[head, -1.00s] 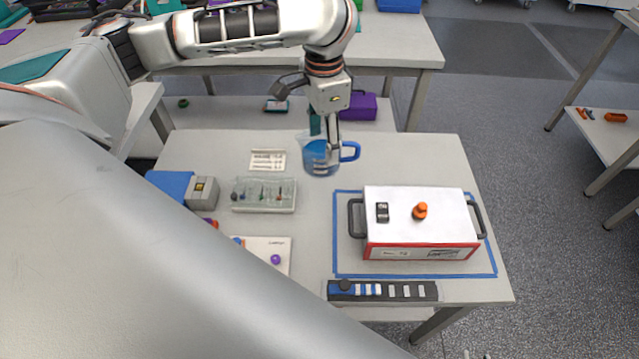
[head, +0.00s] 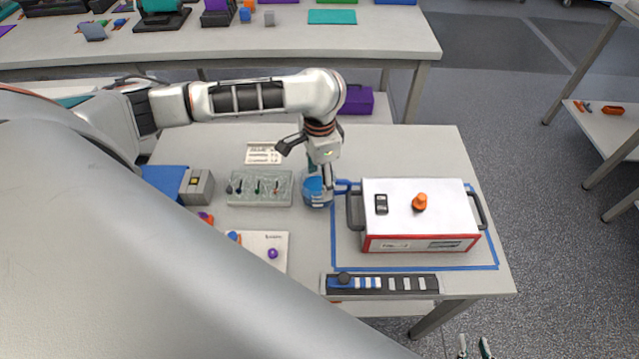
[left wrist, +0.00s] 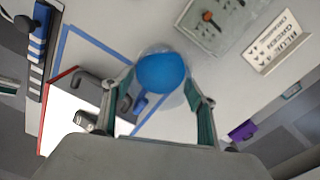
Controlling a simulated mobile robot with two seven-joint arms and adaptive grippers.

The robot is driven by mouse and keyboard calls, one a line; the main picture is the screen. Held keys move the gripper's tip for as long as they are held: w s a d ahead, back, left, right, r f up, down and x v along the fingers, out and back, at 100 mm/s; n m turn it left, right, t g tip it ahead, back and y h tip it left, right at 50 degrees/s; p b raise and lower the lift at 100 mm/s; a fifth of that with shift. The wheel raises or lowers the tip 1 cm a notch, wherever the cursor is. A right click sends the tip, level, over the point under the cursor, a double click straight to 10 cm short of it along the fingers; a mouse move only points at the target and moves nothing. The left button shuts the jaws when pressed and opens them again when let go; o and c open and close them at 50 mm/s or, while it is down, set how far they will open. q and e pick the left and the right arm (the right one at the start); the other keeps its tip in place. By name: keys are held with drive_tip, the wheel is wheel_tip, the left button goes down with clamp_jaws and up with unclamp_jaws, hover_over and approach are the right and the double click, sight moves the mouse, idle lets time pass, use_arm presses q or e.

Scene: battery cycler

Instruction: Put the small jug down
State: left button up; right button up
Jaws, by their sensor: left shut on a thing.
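The small jug (head: 314,194), clear with blue content and a blue handle, is between the tray of small parts and the white-and-red box. My left gripper (head: 326,187) comes down over it from above and is shut on it. My right gripper (head: 474,349) shows only as two separated fingertips at the bottom edge, empty.
The white-and-red box (head: 405,215) stands inside a blue tape outline, its left handle close to the jug's handle. The clear tray of parts (head: 248,200) is close on the jug's left. A label card (head: 264,145) lies behind it. The table (head: 400,150) is clear behind the box.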

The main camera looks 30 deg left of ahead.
use_arm(q)
drive_tip(key=shift+f, duration=0.95)
drive_tip(key=shift+f, duration=0.1)
drive_tip(key=o, duration=1.4)
